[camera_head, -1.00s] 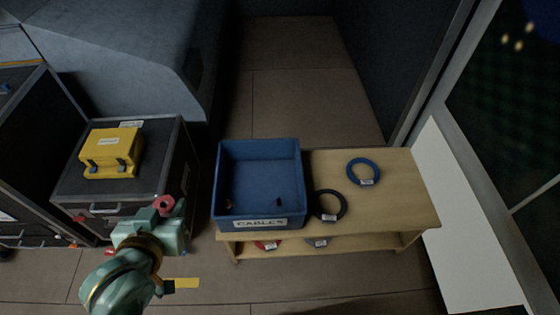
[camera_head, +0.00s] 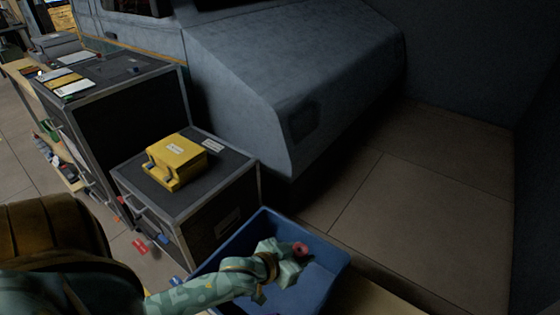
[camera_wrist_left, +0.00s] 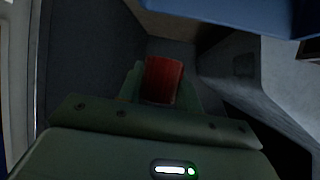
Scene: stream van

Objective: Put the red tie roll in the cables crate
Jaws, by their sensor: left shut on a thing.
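My left gripper (camera_head: 294,258) is shut on the red tie roll (camera_head: 301,249). In the head view the gripper and roll appear over the open blue cables crate (camera_head: 328,262), within its outline; the exact height above its floor is hard to tell. In the left wrist view the red roll (camera_wrist_left: 163,80) sits between the two fingers. A blue surface, likely the crate, crosses the top right of that view. My left arm hides part of the crate, and its label is out of sight. My right gripper is not in view.
The wooden bench (camera_head: 372,299) shows at the bottom, right of the crate. A black flight case (camera_head: 215,205) with a yellow case (camera_head: 178,160) on it stands left of the crate. A larger black case stands behind. The floor at right is clear.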

